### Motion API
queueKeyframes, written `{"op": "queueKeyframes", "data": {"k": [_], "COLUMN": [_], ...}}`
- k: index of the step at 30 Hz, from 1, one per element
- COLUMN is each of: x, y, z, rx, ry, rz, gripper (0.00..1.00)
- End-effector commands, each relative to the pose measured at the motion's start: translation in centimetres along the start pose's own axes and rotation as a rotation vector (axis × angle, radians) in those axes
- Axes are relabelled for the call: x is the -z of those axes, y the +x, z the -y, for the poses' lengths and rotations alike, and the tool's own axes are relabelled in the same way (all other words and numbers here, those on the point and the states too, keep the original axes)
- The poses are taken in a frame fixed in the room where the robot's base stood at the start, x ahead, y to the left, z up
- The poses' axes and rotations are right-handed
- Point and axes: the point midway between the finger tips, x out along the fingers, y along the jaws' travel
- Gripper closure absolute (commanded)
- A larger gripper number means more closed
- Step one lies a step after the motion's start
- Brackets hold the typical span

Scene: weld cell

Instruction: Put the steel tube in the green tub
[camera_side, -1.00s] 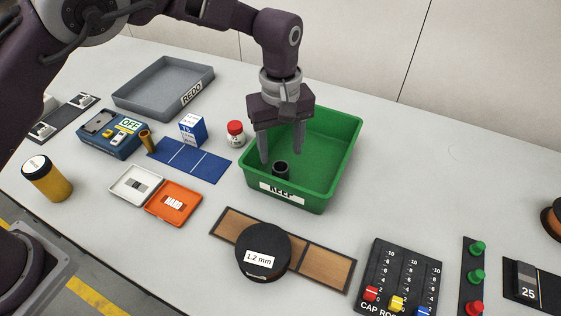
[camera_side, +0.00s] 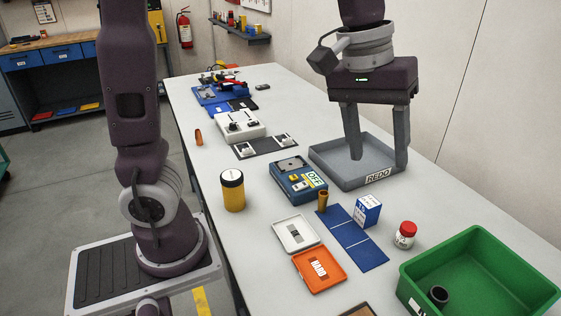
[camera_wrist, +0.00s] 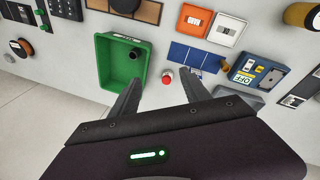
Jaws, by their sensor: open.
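A dark grey hollow tube (camera_side: 439,295), apparently the steel tube, stands upright inside the green tub (camera_side: 478,243) at the lower right of the side view. In the wrist view the tube (camera_wrist: 134,54) is a small dark ring near the right wall of the tub (camera_wrist: 107,79). My gripper (camera_side: 380,160) is open and empty, away from the tub. In the side view its fingers overlap the grey REDO tray; its height above that is hard to tell.
The grey tray (camera_side: 345,176) lies left of the tub.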

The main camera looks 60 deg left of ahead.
Motion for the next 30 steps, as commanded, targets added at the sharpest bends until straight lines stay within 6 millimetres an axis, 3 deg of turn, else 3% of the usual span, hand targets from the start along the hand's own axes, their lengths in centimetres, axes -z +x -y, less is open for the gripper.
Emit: {"op": "queueKeyframes", "data": {"k": [1, 3, 6, 9, 14, 30], "x": [-2.0, -5.1, -9.0, -11.3, -12.4, -12.4], "y": [-2.2, -3.6, -3.7, -2.9, -2.2, -2.2], "z": [2.8, 6.5, 10.5, 12.9, 14.2, 14.1], "rx": [-0.026, -0.027, 0.009, 0.057, 0.089, 0.086], "ry": [0.068, 0.191, 0.343, 0.443, 0.497, 0.495], "rz": [-0.051, -0.127, -0.228, -0.292, -0.322, -0.320], "gripper": [0.45, 0.45, 0.45, 0.45, 0.45, 0.45]}}
